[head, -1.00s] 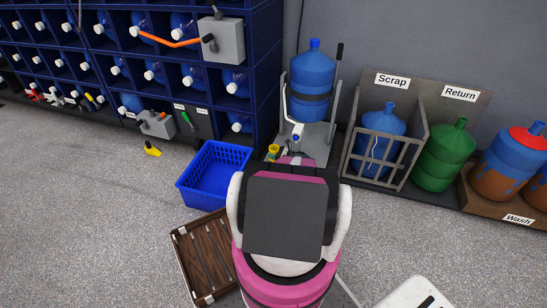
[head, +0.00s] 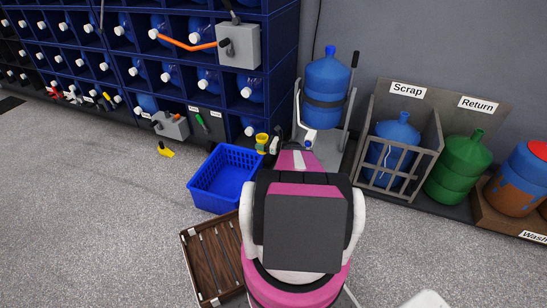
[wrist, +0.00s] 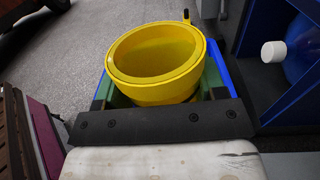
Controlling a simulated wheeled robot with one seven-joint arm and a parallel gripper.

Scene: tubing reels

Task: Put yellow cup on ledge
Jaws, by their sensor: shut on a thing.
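The yellow cup (wrist: 157,62) is a round, open, empty-looking vessel seen from above in the wrist view. It also shows small in the head view (head: 262,139), near the right lower end of the blue rack. My gripper (wrist: 160,88) is shut on the cup, with green-padded fingers on either side of it. In the head view my arm hides most of the gripper. No surface shows clearly as the ledge, so I cannot tell which it is.
A blue rack (head: 281,66) of bottles is just beyond the cup. A blue basket (head: 225,178) stands on the floor to the left. A blue bottle (head: 326,90) on a trolley and a grey Scrap cage (head: 440,128) are to the right. Open floor lies left.

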